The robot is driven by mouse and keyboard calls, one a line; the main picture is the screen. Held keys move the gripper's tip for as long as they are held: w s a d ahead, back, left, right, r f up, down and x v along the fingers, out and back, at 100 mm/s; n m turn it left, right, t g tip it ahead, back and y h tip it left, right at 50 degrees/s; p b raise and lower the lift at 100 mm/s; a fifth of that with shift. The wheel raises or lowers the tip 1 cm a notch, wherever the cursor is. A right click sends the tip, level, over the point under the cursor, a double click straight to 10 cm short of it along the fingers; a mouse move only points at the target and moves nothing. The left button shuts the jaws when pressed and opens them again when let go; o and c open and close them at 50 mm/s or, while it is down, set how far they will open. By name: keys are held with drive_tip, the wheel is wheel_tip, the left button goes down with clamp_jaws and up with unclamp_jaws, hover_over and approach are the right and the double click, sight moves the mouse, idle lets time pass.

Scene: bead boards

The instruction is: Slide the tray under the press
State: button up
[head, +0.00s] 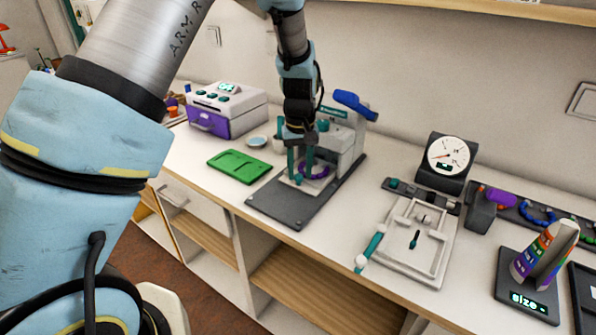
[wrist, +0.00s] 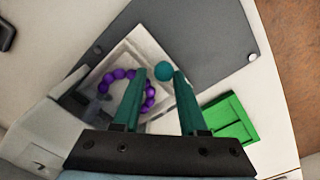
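The press (head: 347,140) is a white machine with a blue lever (head: 354,103), standing at the back of a dark grey base plate (head: 283,205). The pale square tray (wrist: 127,58) lies on the plate in front of the press body and holds a ring of purple beads (wrist: 104,87). The ring also shows in the head view (head: 318,173). A round teal knob (wrist: 163,71) is at the tray's edge. My gripper (wrist: 160,74) points down over it, fingers apart, with the knob between the fingertips in the picture. I cannot tell whether either finger touches it.
A green board (head: 240,166) lies left of the plate, before a white and purple box (head: 226,110). A white frame fixture (head: 425,238) and a dial gauge (head: 447,160) stand to the right. The plate's front part is clear.

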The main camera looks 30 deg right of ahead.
drive_tip(key=shift+o, duration=1.4)
drive_tip(key=shift+s, duration=0.1)
wheel_tip(320, 180, up, 11)
drive_tip(key=b, duration=0.1)
drive_tip(key=shift+b, duration=0.4)
drive_tip(key=shift+f, duration=0.1)
drive_tip(key=a+n+t, duration=0.1)
drive_tip(key=a+n, duration=0.1)
drive_tip(key=a, duration=2.6)
drive_tip(key=s+a+f, duration=0.2)
drive_tip(key=s+a, duration=0.2)
drive_tip(key=a, duration=0.4)
drive_tip(key=shift+s+t, duration=0.15)
drive_tip(key=shift+t, duration=0.15)
